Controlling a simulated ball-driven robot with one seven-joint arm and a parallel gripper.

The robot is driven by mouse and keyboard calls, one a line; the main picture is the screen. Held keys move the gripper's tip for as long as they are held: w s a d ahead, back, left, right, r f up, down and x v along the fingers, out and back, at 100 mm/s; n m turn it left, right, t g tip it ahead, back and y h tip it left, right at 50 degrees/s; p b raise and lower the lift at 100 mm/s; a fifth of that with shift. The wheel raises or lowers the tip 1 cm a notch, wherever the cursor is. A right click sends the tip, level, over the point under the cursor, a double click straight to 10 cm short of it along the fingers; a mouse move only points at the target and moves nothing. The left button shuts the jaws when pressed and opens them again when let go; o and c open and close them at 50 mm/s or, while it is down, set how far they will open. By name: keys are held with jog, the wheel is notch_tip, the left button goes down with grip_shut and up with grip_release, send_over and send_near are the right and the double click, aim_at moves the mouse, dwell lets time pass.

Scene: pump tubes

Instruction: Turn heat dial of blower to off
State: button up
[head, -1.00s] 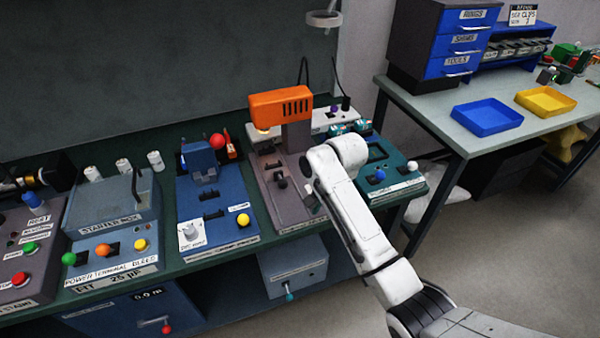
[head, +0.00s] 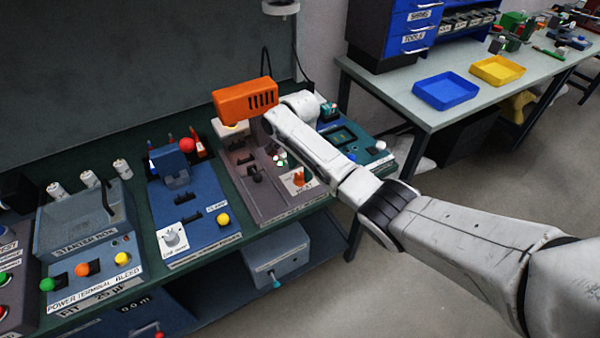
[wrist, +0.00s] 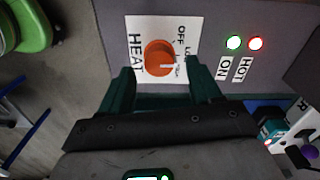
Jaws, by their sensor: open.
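The heat dial (wrist: 158,58) is an orange knob on a white plate marked HEAT in the wrist view. Its white pointer line aims right in the picture, away from the OFF mark and toward a small label I cannot read. The dial also shows in the head view (head: 298,180) at the front of the grey base below the orange blower (head: 245,98). My gripper (wrist: 158,72) is open, its two dark green fingers on either side of the dial's near edge. I cannot tell whether they touch it. The fingers are hidden in the head view.
Green and red lights (wrist: 245,43) marked ON and HOT sit beside the dial plate. A blue fixture (head: 185,215) with a yellow button stands left of the blower. A green-topped unit (head: 350,145) is partly behind my arm. Open floor lies in front of the bench.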

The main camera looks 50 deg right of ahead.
jog(key=shift+f, duration=1.3)
jog(key=shift+c, duration=0.2)
jog(key=c, duration=1)
jog(key=shift+n, duration=0.4)
jog(key=n, duration=0.4)
jog(key=shift+a, duration=0.1)
jog(key=shift+n, duration=2)
